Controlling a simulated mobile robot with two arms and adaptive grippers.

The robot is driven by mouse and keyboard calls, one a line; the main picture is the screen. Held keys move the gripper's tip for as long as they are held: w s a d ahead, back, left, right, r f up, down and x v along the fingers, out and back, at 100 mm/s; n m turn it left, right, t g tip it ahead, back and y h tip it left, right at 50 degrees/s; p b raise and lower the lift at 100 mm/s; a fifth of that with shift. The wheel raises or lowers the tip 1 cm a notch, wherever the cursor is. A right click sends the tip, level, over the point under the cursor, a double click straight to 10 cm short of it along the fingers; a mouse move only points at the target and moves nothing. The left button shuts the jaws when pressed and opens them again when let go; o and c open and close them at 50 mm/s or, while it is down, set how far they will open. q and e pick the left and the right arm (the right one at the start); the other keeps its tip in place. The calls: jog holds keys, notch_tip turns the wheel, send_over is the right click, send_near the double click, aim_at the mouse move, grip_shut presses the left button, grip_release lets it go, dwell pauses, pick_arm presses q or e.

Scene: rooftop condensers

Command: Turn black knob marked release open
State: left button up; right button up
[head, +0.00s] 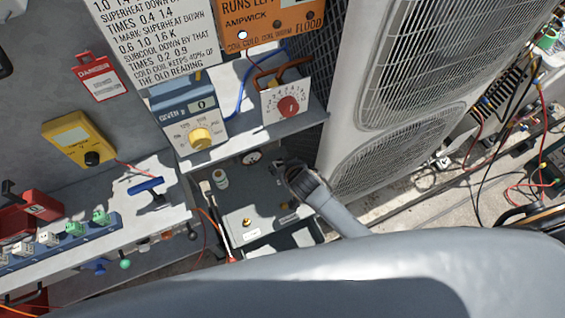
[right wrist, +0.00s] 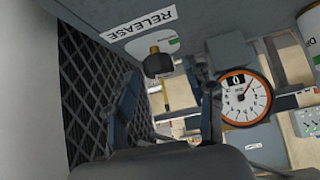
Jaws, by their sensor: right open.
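In the right wrist view the black knob (right wrist: 158,65) sits on a grey panel below a white label (right wrist: 125,30) reading RELEASE. A yellow mark shows at the knob's top. My right gripper (right wrist: 166,98) is open and empty, its two fingers pointing toward the panel. The knob appears between the fingertips, with no visible contact. In the head view my right gripper (head: 288,172) is over the grey box under the shelf, beside the tall condenser. I cannot make out the release knob there. My left gripper is not in view.
A round gauge (right wrist: 245,97) stands right of my fingers, and a dark grille (right wrist: 85,90) stands left. In the head view the condenser (head: 405,85) bounds the right side. A shelf with a blue-topped meter (head: 188,115) and a red-knob box (head: 287,97) lies above.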

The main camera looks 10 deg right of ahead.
jog(key=shift+w+f, duration=0.2)
jog(key=shift+c, duration=0.4)
grip_shut()
jog(key=shift+d+r+n+y+p, duration=0.1)
jog(key=shift+r+n+y+p, duration=0.1)
jog(key=shift+n+y+p, duration=0.5)
jog(key=shift+f+n+g+y, duration=0.2)
jog(key=shift+n+g+y, duration=0.25)
jog(key=shift+n, duration=0.45)
jog(key=shift+o, duration=0.4)
grip_release()
